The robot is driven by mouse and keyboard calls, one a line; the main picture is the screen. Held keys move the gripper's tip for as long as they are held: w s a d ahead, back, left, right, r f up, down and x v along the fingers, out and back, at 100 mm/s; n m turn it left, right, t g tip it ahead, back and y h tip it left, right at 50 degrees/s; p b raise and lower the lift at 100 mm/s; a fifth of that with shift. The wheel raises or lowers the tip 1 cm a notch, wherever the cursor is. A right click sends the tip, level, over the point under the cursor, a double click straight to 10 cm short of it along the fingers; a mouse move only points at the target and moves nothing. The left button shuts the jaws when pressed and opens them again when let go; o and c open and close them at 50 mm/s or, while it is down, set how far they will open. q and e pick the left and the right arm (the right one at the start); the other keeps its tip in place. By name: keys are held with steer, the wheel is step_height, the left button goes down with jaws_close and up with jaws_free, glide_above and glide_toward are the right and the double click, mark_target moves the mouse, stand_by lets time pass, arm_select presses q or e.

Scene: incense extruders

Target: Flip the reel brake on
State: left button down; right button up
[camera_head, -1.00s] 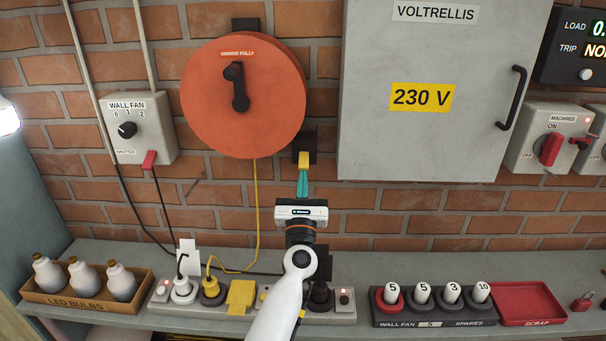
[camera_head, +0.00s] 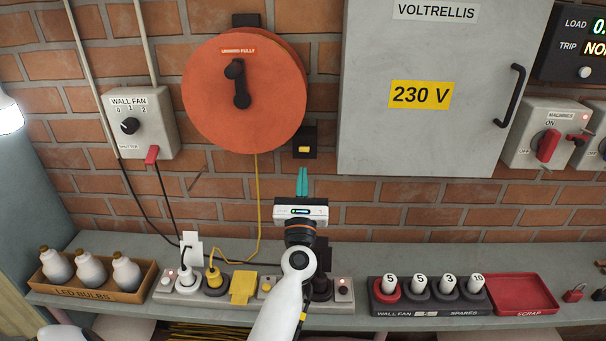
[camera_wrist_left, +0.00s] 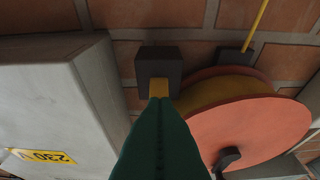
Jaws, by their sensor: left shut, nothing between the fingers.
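The orange cable reel (camera_head: 205,100) hangs on the brick wall. Below its right edge is a black brake box (camera_head: 309,135) with a short yellow lever (camera_head: 304,149). In the left wrist view the box (camera_wrist_left: 151,63) and yellow lever (camera_wrist_left: 158,88) lie just beyond the fingertips. My left gripper (camera_head: 302,172) points up at the box with its teal fingers shut and empty. In the head view a small gap separates the fingertips from the lever. In the wrist view the fingers hide part of the lever, so contact there cannot be told. My right gripper is out of view.
A grey cabinet (camera_head: 440,140) stands out right of the brake box. Below are a power strip (camera_head: 206,297) with plugs, a bulb box (camera_head: 90,290), a spares rack (camera_head: 428,312) and a red scrap tray (camera_head: 522,292). A yellow cable (camera_head: 257,200) hangs from the reel.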

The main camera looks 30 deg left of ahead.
arm_select(q)
steer(key=b+v, duration=0.3)
steer(key=v, duration=0.6)
steer(key=shift+s+d, duration=0.2)
